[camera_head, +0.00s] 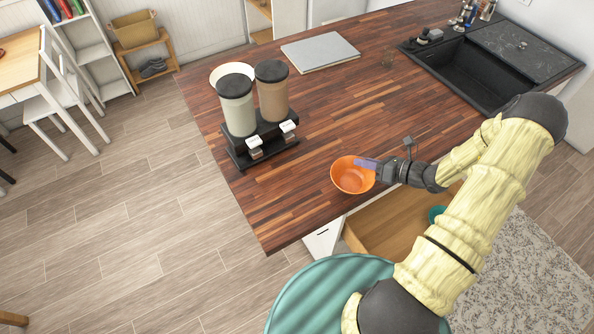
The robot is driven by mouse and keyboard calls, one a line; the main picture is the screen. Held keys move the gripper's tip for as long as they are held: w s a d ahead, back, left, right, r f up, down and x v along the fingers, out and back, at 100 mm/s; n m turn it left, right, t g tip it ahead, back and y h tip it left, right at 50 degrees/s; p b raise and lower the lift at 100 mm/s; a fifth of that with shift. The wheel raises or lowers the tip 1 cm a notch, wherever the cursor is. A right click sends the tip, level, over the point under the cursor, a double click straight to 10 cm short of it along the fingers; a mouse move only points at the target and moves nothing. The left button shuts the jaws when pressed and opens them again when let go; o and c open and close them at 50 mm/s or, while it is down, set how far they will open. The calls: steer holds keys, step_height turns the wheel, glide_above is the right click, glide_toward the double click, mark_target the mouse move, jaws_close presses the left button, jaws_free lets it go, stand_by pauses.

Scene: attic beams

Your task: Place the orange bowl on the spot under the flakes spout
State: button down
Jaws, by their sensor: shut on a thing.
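The orange bowl (352,175) is over the wooden counter near its front edge, upright or nearly so. My gripper (376,170) is shut on the right side of its rim. I cannot tell whether the bowl touches the counter. A black double dispenser (262,140) stands on the counter to the left. It has two dark-lidded canisters, one with pale contents (238,108) and one with brown contents (272,95). Each has a spout with a white label, too small to read. The spots under the spouts are mostly hidden from this high view.
A white bowl (218,73) sits behind the dispenser. A grey board (320,52) lies farther back, and a black sink (470,75) is at the right. An open drawer (385,225) below the counter holds a green item (436,214). Counter between bowl and dispenser is clear.

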steer(key=shift+n+g, duration=0.4)
steer(key=shift+n, duration=0.2)
steer(key=d+b, duration=0.1)
steer(key=d, duration=0.1)
steer(key=d+f+b, duration=0.1)
steer(key=d, duration=0.1)
steer(key=d+f+b, duration=0.1)
steer(key=d, duration=0.2)
steer(key=shift+w+f, duration=0.1)
steer(key=shift+w, duration=0.1)
steer(key=s+d+n+g+y+b, duration=0.1)
steer(key=s+d+b, duration=0.1)
steer(key=d, duration=0.4)
steer(key=shift+r+g+b, duration=0.2)
steer(key=shift+g+b, duration=0.1)
steer(key=shift+b, duration=0.05)
steer(key=shift+a, duration=0.1)
